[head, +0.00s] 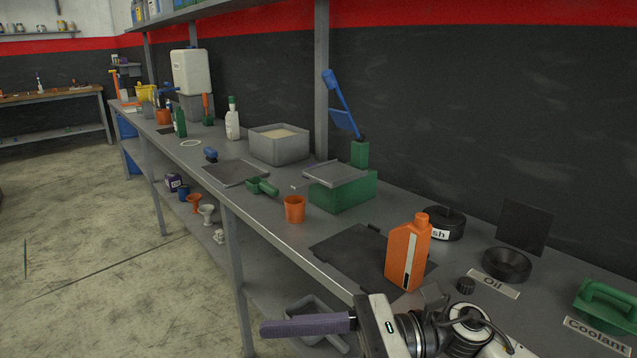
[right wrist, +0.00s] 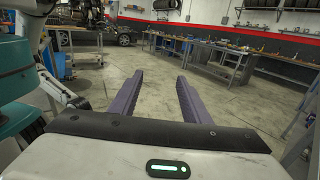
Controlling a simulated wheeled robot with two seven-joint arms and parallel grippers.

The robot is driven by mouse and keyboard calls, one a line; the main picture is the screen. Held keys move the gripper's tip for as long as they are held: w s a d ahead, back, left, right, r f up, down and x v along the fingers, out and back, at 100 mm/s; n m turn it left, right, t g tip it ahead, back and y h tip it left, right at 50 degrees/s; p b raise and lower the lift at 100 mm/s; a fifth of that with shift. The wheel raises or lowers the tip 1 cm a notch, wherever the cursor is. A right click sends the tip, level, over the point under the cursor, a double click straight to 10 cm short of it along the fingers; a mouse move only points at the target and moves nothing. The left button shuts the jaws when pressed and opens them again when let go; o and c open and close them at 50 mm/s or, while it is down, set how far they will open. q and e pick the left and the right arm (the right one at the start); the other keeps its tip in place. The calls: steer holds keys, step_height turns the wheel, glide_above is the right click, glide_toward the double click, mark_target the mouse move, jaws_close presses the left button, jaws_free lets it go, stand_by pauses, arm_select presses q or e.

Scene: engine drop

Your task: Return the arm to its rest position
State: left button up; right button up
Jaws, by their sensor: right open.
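My right gripper (head: 300,326) is at the bottom of the head view, its purple finger pointing left just off the front edge of the workbench (head: 285,247). In the right wrist view the two purple fingers of this gripper (right wrist: 159,78) are spread apart with only floor between them. It is open and empty. An orange bottle (head: 405,255) stands upright on a dark mat (head: 345,248), behind and apart from my right gripper. My left gripper shows in neither view.
A black round container (head: 443,222), a black ring-shaped part (head: 507,264), an Oil label (head: 494,285) and a green lid-like part (head: 606,303) lie along the right. An orange cup (head: 294,209) and green box (head: 342,193) stand farther left. The floor beside the bench is clear.

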steer(key=w+d+f+m+t, duration=0.1)
steer(key=w+d+m+t, duration=0.15)
steer(key=m+t, duration=0.65)
steer(key=w+d+f+m+t, duration=0.1)
steer(key=w+f+m+t, duration=0.2)
steer(key=m, duration=0.9)
steer(key=d+f+m+t+h, duration=0.3)
steer(key=d+f+m+h, duration=0.15)
steer(key=f+m, duration=0.35)
steer(key=d+f+m+t+h, duration=0.2)
steer(key=d+f+m+h, duration=0.3)
steer(key=m, duration=0.6)
steer(key=s+d+f+m+g+h, duration=0.3)
steer(key=s+f+m, duration=0.3)
steer(key=s+f, duration=0.3)
steer(key=s+d+f+m+g+h, duration=0.3)
steer(key=s+d+f+m, duration=0.2)
steer(key=f, duration=0.7)
steer(key=s+m, duration=0.2)
steer(key=s, duration=0.2)
steer(key=shift+s+g, duration=0.2)
steer(key=shift+g, duration=0.2)
